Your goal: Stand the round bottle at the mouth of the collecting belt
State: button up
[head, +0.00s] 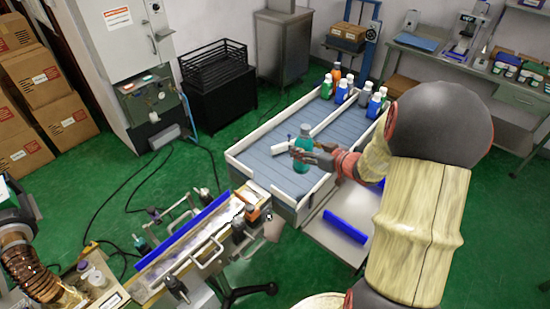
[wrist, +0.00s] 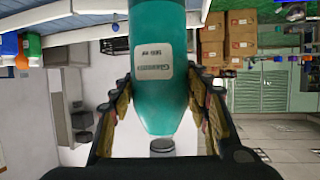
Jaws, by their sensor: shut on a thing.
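The round teal bottle (head: 301,160) has a white label, which shows in the wrist view (wrist: 155,65). My gripper (head: 312,152) is shut on it, with one finger on each side. In the head view the bottle looks about upright over the near part of the collecting belt (head: 262,162), a blue-grey slatted surface with white rails. I cannot tell whether its base touches the belt.
Several capped bottles (head: 345,92) in blue, green and orange stand at the belt's far end. A white divider rail (head: 325,121) runs along the belt behind my gripper. A bench with clamps and a blue strip (head: 185,232) stands at the near left.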

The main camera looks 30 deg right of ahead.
jog(key=w+a+f+b, duration=0.2)
jog(key=w+f, duration=0.3)
jog(key=f, duration=0.1)
jog(key=w+a+f+b, duration=0.3)
jog(key=w+f, duration=0.3)
jog(key=shift+w+a+f, duration=0.2)
jog(key=shift+w+a, duration=0.1)
jog(key=shift+f+b, duration=0.15)
jog(key=shift+b, duration=0.15)
jog(key=o, duration=1.6)
jog(key=shift+f, duration=0.1)
jog(key=shift+o, duration=0.3)
